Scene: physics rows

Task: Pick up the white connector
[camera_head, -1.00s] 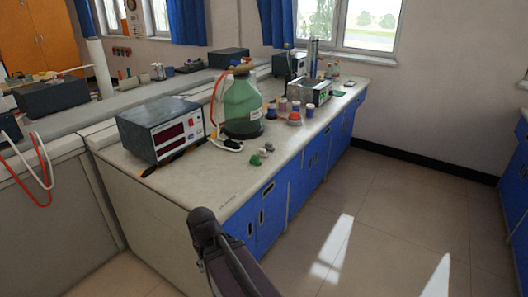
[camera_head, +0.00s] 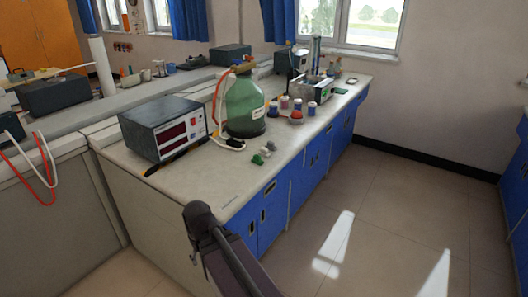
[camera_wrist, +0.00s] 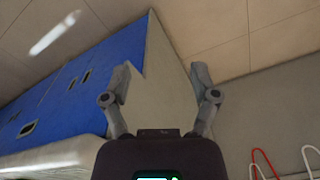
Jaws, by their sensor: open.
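Small white pieces lie close together on the bench top in the head view, beside a small green piece (camera_head: 257,159). One of them, likely the white connector (camera_head: 265,151), is too small to make out in detail. My gripper (camera_wrist: 161,84) shows in the wrist view with its two fingers spread apart and nothing between them. It is well away from the white pieces, which do not show in the wrist view. In the head view only part of my arm shows, in front of the bench.
The pale bench top (camera_head: 215,180) has blue drawers below. A grey meter box (camera_head: 163,128) and a large green bottle (camera_head: 244,105) stand behind the small pieces. A cable lies by the bottle. Small jars (camera_head: 297,108) stand farther right. The bench's front part is clear.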

